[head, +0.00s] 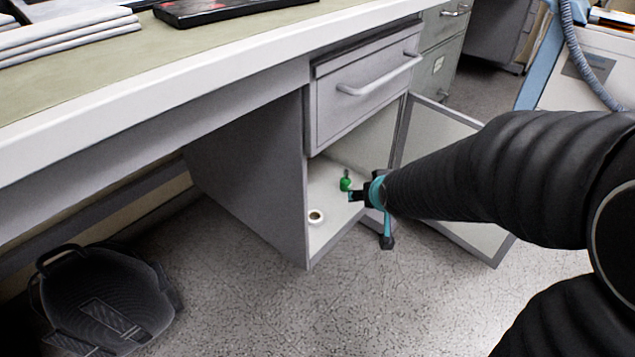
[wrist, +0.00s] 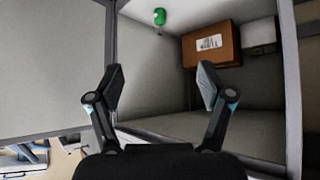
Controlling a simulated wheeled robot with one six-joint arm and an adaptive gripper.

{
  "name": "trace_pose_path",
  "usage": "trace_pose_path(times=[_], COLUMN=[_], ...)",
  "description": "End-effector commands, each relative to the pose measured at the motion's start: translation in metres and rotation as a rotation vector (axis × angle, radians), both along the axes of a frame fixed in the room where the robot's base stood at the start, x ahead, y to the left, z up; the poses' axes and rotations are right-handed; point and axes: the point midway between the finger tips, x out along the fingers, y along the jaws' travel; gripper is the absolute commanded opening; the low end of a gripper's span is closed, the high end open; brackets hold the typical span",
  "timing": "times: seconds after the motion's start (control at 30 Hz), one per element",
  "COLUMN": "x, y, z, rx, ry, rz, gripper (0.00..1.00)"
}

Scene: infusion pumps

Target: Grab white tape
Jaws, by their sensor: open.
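The white tape (head: 316,216) is a small white roll with a dark centre. It lies on the floor of the open lower cabinet, near its front left edge, in the head view. I do not make it out in the wrist view. My gripper (head: 370,216) is at the cabinet opening, to the right of the tape and apart from it. In the wrist view my gripper (wrist: 160,82) has its two fingers spread wide with nothing between them.
A green object (head: 345,182) stands behind the tape in the cabinet. A brown box (wrist: 211,45) is inside too. The cabinet door (head: 455,215) hangs open on the right, below a closed drawer (head: 365,88).

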Motion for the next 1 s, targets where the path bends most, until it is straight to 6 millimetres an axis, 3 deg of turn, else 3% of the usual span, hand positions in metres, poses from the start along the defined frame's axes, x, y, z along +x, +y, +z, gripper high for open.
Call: trace_pose_path(times=[0.2, 0.43, 0.8, 1.0], x=[0.044, 0.071, 0.071, 0.064], y=[0.029, 0.059, 0.098, 0.106], z=[-0.050, -0.107, -0.192, -0.212], rx=[0.013, 0.034, 0.079, 0.093], ry=[-0.082, -0.177, -0.321, -0.364], rz=[0.049, 0.096, 0.164, 0.181], gripper=[0.80, 0.80, 0.80, 0.80])
